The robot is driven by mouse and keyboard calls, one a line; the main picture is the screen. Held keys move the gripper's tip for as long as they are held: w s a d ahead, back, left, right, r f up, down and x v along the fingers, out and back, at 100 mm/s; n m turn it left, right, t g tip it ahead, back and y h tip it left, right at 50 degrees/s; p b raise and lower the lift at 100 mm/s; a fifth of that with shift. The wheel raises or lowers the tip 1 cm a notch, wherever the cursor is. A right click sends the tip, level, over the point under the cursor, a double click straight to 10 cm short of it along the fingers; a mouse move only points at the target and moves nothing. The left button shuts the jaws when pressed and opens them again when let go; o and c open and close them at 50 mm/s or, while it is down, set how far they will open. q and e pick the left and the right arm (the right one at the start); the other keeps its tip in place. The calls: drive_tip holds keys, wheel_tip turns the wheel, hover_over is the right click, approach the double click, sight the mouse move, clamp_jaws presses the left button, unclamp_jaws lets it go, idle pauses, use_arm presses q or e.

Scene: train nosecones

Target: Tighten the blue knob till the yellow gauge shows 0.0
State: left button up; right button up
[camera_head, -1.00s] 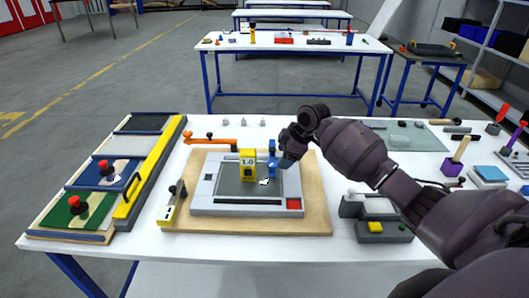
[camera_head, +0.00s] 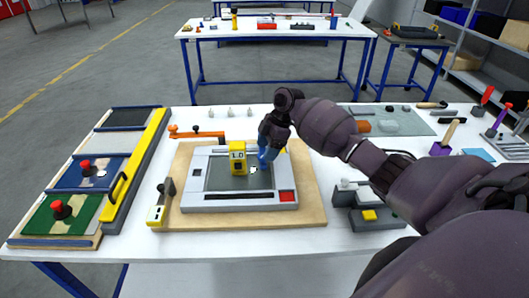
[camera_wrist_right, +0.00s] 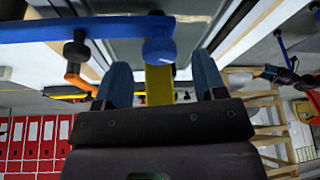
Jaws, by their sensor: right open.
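The yellow gauge (camera_head: 238,163) stands upright on the grey framed plate (camera_head: 205,207); its display seems to read 1.0, though the digits are small. The blue knob (camera_head: 264,160) is just right of the gauge, partly hidden by my right gripper (camera_head: 271,142). In the right wrist view, the round blue knob (camera_wrist_right: 159,50) on a blue bar (camera_wrist_right: 105,27) lies ahead of the gap between the two fingers of my right gripper (camera_wrist_right: 162,68). The fingers are apart, and I see no grip on the knob. The yellow gauge (camera_wrist_right: 159,88) shows between them. My left gripper is out of view.
The plate lies on a wooden board (camera_head: 312,192) on the white table. Left are panels with red knobs (camera_head: 59,208) and a yellow rail (camera_head: 136,165). An orange-handled tool (camera_head: 196,134) lies behind the plate. A grey box with a yellow button (camera_head: 369,215) stands to the right.

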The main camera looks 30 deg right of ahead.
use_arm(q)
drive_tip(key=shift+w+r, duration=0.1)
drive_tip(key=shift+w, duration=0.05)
use_arm(e)
drive_tip(key=shift+x, duration=1.1)
drive_tip(key=shift+c, duration=0.4)
